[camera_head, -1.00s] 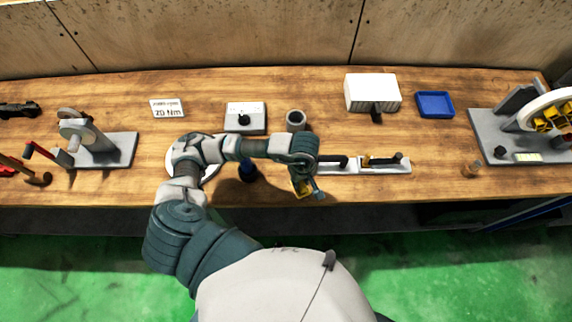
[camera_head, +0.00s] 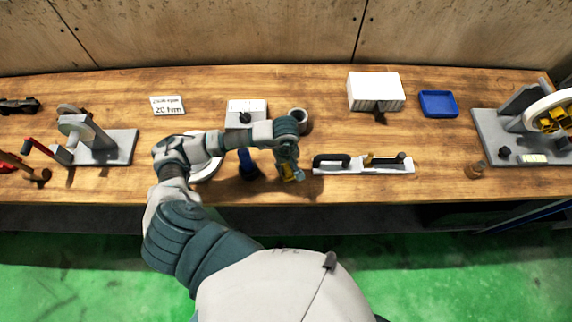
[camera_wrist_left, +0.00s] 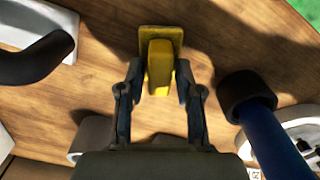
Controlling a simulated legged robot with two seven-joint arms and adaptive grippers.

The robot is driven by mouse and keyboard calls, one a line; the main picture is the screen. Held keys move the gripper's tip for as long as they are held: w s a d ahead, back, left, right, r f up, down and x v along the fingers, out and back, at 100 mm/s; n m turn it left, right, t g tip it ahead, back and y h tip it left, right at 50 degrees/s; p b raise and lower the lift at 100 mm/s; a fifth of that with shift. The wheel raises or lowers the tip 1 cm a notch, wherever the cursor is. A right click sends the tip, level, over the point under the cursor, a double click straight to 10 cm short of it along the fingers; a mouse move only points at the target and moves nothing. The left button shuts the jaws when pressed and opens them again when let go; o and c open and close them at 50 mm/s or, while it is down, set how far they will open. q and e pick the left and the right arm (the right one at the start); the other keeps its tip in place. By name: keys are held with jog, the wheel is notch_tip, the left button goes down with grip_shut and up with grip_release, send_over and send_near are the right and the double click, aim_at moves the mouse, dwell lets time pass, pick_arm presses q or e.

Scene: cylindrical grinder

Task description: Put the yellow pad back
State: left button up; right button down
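My left gripper (camera_head: 289,168) is over the front part of the workbench, just left of the white rack (camera_head: 338,168). It is shut on the yellow pad (camera_head: 285,173). In the left wrist view the pad (camera_wrist_left: 161,40) shows a flat plate with a narrower block, and the gripper's fingers (camera_wrist_left: 158,85) lie on both sides of the block. In the head view the arm partly hides the pad. I cannot tell how high it is above the bench. My right gripper does not show.
The rack holds a black handle (camera_head: 331,158) and a small yellow piece (camera_head: 369,160). A blue-handled tool (camera_head: 247,163) stands left of the gripper; a grey cup (camera_head: 298,117) is behind it. A white box (camera_head: 376,91), blue tray (camera_head: 438,103) and wheel machine (camera_head: 483,124) with yellow parts are right.

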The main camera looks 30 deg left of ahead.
aim_at(286, 165)
pick_arm(q)
jog(key=shift+a+r, duration=0.1)
jog(key=shift+r, duration=0.05)
jog(key=shift+w+r, duration=0.1)
jog(key=shift+r, duration=0.25)
notch_tip(286, 165, up, 11)
jog(key=shift+b, duration=0.3)
dwell(0.5)
